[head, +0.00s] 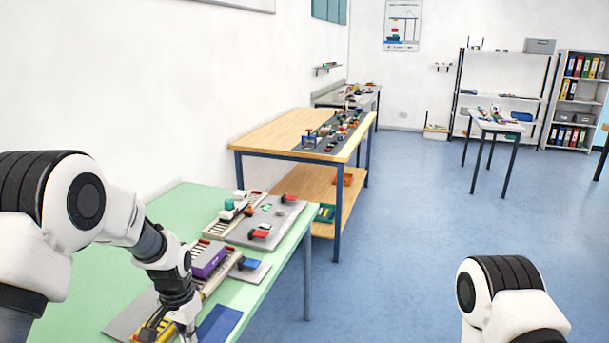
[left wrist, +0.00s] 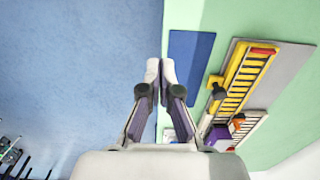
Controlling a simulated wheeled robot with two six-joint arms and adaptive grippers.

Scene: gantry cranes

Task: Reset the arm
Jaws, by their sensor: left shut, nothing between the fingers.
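My left arm comes in from the left in the head view, bent down over the near end of the green table (head: 272,290). My left gripper shows in the left wrist view (left wrist: 160,72) with its two pale fingertips together and nothing between them. In that view it is over the table's edge, beside a flat blue plate (left wrist: 189,65), with blue floor to the left. Only an upper link of my right arm shows at the bottom right of the head view. My right gripper is out of view.
A yellow crane track (left wrist: 243,78) lies on a grey board beside the blue plate. A purple block (head: 209,260) sits on the track assembly near my left wrist. A wooden table (head: 264,133) stands beyond. The floor (head: 400,230) to the right is clear.

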